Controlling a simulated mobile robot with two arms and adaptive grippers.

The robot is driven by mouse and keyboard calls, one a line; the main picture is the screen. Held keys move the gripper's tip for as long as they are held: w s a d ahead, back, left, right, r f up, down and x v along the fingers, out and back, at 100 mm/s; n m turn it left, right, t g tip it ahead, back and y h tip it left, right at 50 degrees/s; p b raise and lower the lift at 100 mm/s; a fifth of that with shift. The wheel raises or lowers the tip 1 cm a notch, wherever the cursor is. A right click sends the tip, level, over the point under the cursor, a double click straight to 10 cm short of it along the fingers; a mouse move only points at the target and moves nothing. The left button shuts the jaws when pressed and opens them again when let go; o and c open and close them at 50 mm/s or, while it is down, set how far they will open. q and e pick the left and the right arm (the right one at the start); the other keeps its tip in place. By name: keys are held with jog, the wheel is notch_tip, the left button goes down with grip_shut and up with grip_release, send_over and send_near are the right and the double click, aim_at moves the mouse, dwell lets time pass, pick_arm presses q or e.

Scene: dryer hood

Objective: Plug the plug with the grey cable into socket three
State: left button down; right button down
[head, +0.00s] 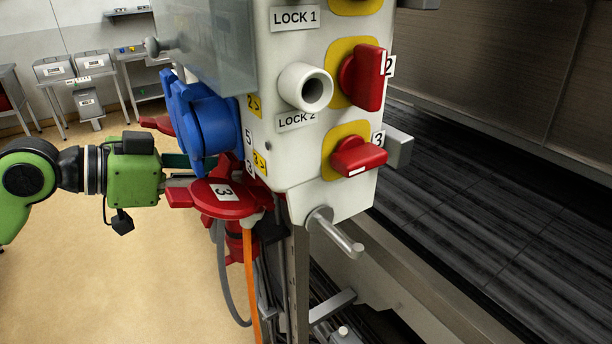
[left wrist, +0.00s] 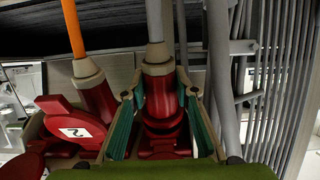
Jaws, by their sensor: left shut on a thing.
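In the left wrist view, a red plug with a cream collar (left wrist: 158,95) on a grey cable (left wrist: 154,22) sits between the teal fingers of my left gripper (left wrist: 165,125), which is shut on it. In the head view, my left gripper (head: 178,172) reaches in beside the left side of the white panel (head: 300,140); its fingertips and the plug are mostly hidden there. Whether the plug touches a socket is not clear.
An orange cable (head: 250,285) hangs below the lid; in the left wrist view its red plug (left wrist: 97,98) is close beside my gripper. Red switches 2 (head: 364,77) and 3 (head: 358,157) face front. A metal crank (head: 335,232) juts out below. The floor at left is free.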

pick_arm(q)
jog(key=shift+s+a+f+b, duration=0.2)
jog(key=shift+f+b, duration=0.2)
jog(key=shift+f, duration=0.15)
jog(key=shift+s+a+f+b, duration=0.1)
jog(key=shift+a+f+b, duration=0.1)
jog(key=shift+f+b, duration=0.3)
jog(key=shift+a+f+b, duration=0.1)
jog(key=shift+f+b, duration=0.2)
jog(key=shift+f, duration=0.1)
dwell(0.5)
jog(key=f+b, duration=0.1)
jog(key=f, duration=0.1)
jog(key=a+f+b, duration=0.1)
jog(key=shift+s+f+b, duration=0.1)
jog(key=shift+s+b, duration=0.25)
